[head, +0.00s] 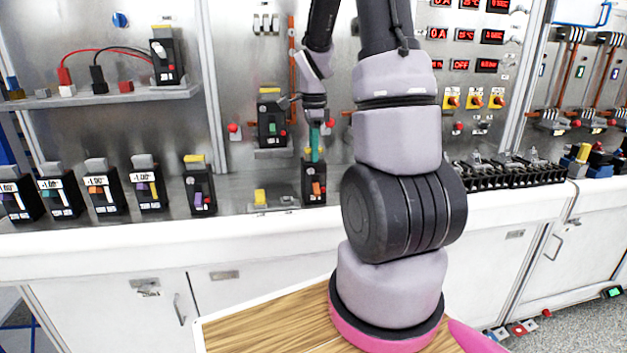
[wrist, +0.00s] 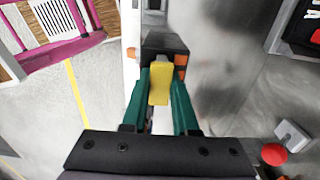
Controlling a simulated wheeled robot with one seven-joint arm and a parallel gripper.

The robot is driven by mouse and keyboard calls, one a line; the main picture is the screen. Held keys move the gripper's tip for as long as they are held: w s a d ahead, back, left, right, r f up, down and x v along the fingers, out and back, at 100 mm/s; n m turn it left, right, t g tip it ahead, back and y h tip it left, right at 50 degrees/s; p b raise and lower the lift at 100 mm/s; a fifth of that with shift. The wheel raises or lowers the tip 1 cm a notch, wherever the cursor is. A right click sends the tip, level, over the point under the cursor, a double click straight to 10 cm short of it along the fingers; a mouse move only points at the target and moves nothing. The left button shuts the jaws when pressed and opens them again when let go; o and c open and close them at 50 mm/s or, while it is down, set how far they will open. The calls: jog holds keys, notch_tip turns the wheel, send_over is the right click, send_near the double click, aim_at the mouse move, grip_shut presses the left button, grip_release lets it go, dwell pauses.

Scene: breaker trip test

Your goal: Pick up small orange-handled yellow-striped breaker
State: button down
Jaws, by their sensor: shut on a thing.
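The small breaker (head: 314,188) is black with an orange handle and stands on the counter, below my gripper (head: 315,155). In the wrist view its yellow top part (wrist: 159,84) sits between the two green fingers of my gripper (wrist: 160,74). The fingers are shut on this yellow part from both sides. The black body with orange bits (wrist: 165,45) shows past the fingertips.
Several black breakers stand on the counter to the left, the nearest with a yellow top (head: 199,190). A low grey block with a yellow piece (head: 270,197) is just left. A green-handled breaker (head: 270,125) is mounted behind. A black terminal row (head: 510,172) lies right.

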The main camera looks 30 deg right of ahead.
notch_tip(320, 180, up, 10)
jog(key=shift+r, duration=0.1)
dwell(0.5)
dwell(0.4)
